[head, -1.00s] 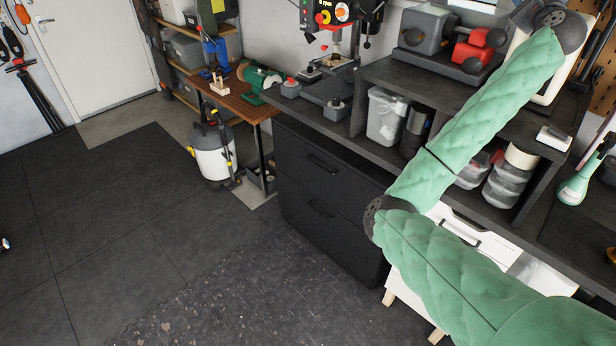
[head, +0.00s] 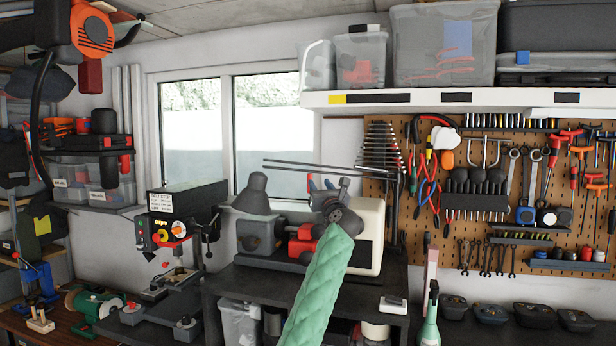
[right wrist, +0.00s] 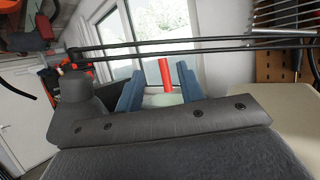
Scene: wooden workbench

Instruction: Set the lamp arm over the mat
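The lamp shows in the head view as a dark grey shade (head: 254,196) with two thin parallel dark rods (head: 310,168) running right from above it. In the right wrist view the shade (right wrist: 76,95) is at left and the rods (right wrist: 190,47) cross above the fingers. My right gripper (head: 322,185) is at the end of my green arm, just below the rods. Its blue fingers (right wrist: 158,88) are apart, with a slim red upright piece (right wrist: 166,74) showing between them and gaps on both sides. I cannot tell its depth. My left gripper and the mat are not in view.
A cream-coloured machine (head: 370,237) stands behind my right gripper, and a grey-and-red bench machine (head: 262,238) is to its left. A drill press (head: 180,225) stands further left. A tool pegboard (head: 500,200) and a loaded shelf (head: 450,100) fill the right.

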